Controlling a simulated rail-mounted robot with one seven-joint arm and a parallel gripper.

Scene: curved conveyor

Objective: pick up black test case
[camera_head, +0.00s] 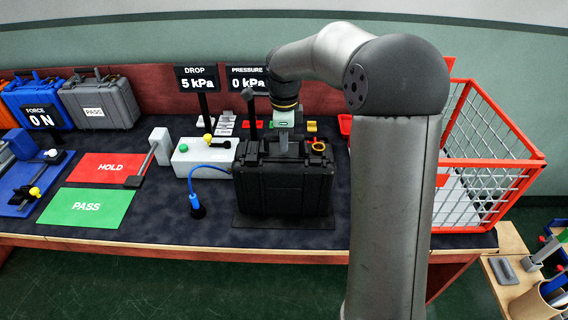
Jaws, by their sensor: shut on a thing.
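The black test case (283,190) stands upright at the middle of the dark bench top, on or just above a flat black pad (262,222); I cannot tell whether it touches the pad. My gripper (284,145) comes down from above at the top middle of the case. It is shut on the case, apparently at its handle, though the fingertips are small and partly hidden there.
A white box (200,158) and blue hose with a nozzle (197,207) lie left of the case. Green PASS (87,207) and red HOLD (108,167) mats lie farther left. A grey case (105,101) stands at back left. A red-framed wire basket (490,150) is at right.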

